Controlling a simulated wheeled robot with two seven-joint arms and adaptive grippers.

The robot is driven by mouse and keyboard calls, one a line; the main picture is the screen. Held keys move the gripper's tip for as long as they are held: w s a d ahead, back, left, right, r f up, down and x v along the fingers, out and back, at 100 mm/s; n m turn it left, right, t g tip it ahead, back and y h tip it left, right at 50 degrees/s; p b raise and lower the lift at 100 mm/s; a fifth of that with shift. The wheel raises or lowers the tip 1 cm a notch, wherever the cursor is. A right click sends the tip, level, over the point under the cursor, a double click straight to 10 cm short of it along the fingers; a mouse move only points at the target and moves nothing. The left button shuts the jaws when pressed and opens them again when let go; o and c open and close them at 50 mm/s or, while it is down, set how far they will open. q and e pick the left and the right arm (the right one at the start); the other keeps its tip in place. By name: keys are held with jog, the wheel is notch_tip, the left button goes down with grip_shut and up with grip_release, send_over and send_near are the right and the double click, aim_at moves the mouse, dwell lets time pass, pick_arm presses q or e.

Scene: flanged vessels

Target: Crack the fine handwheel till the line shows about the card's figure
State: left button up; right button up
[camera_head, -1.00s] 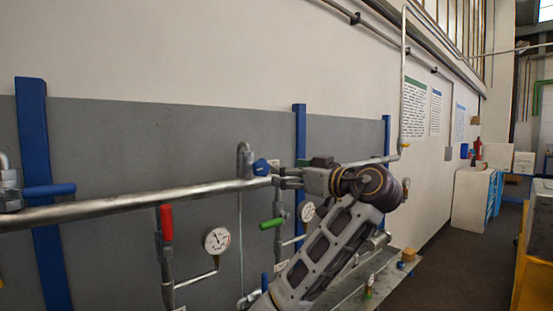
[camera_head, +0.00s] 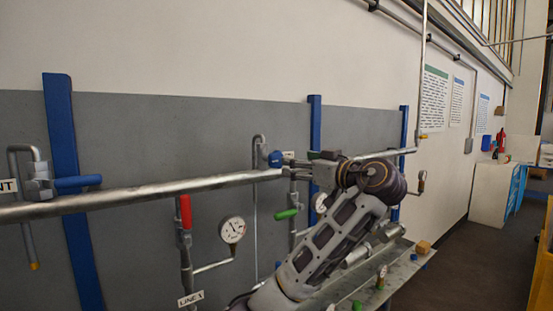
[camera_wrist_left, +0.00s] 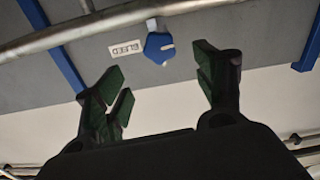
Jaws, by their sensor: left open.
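A small blue handwheel (camera_head: 275,158) sits on the pipework along the wall panel. In the left wrist view the blue handwheel (camera_wrist_left: 158,47) lies beyond my fingertips, between the lines of the two fingers, with a small label (camera_wrist_left: 125,48) beside it that I cannot read for sure. My left gripper (camera_head: 293,166) is open and empty, close to the right of the handwheel; its spread fingers also show in the left wrist view (camera_wrist_left: 162,78). A round white gauge (camera_head: 232,229) stands lower left, its figures too small to read. No card is identifiable. My right gripper is not in view.
A thick pipe (camera_head: 130,198) runs across the panel. A red-handled valve (camera_head: 185,212) and a green handle (camera_head: 286,214) stand below it. A second gauge (camera_head: 320,202) is partly hidden by my arm. Blue posts (camera_head: 70,180) stand along the wall. A metal shelf (camera_head: 405,268) lies lower right.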

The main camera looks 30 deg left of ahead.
aim_at(278, 158)
pick_arm(q)
jog(key=p+x, duration=0.2)
jog(key=x, duration=0.7)
jog(key=shift+a+r, duration=0.1)
jog(key=shift+a, duration=0.3)
jog(key=shift+w+a, duration=0.3)
jog(key=shift+a, duration=0.25)
jog(key=shift+w+a, duration=0.15)
jog(key=shift+a, duration=0.1)
jog(key=c, duration=0.9)
jog(key=shift+c, duration=0.5)
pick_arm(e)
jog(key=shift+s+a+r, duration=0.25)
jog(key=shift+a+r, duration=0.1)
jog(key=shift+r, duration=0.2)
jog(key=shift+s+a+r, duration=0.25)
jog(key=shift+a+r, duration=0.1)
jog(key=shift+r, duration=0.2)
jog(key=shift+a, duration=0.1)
